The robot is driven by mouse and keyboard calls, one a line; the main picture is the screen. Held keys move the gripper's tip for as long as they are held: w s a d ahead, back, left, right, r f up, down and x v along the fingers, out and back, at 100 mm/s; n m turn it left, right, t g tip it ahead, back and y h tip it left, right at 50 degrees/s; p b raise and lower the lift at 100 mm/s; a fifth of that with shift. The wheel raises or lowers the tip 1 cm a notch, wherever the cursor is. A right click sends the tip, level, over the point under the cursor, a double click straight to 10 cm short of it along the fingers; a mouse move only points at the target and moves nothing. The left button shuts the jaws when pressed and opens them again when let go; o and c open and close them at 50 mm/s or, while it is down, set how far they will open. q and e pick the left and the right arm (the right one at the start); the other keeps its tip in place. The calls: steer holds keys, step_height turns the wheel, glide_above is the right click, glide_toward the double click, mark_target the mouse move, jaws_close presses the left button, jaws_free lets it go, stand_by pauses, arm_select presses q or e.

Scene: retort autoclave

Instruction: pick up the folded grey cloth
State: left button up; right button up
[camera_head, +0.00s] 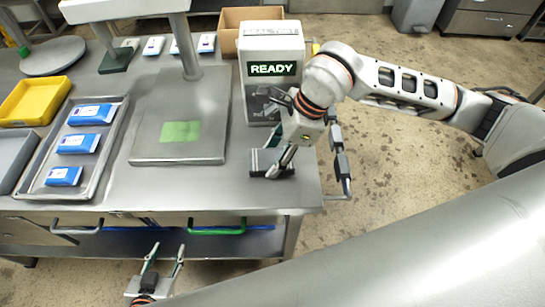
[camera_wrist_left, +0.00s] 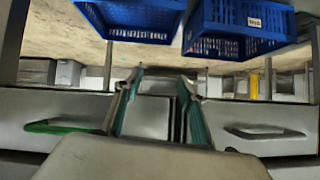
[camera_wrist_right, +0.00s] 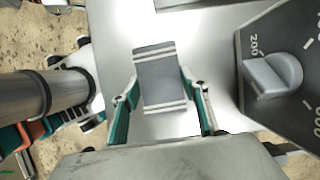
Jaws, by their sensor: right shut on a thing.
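The folded grey cloth (camera_head: 271,170) is a small dark grey block with pale stripes, at the right front of the steel table. In the right wrist view the cloth (camera_wrist_right: 160,80) lies between the fingers of my right gripper (camera_wrist_right: 160,103). The right gripper (camera_head: 279,160) reaches down from above and is shut on the cloth. I cannot tell whether the cloth still touches the table. My left gripper (camera_head: 164,259) is open and empty, in front of the table below its top. Its spread fingers also show in the left wrist view (camera_wrist_left: 160,88).
A tester box with a READY display (camera_head: 271,82) stands just behind the cloth. A scale plate (camera_head: 205,145) with a green patch is to the left. Further left are a metal tray (camera_head: 37,187) with blue packs and a yellow bin (camera_head: 35,100). Drawer handles (camera_head: 218,230) line the front.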

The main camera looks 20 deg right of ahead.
mark_target(274, 158)
steer(key=shift+r, duration=0.15)
step_height(274, 158, up, 20)
steer(key=shift+b, duration=0.3)
steer(key=o, duration=0.3)
steer(key=shift+c, duration=1.3)
steer(key=shift+f, duration=0.2)
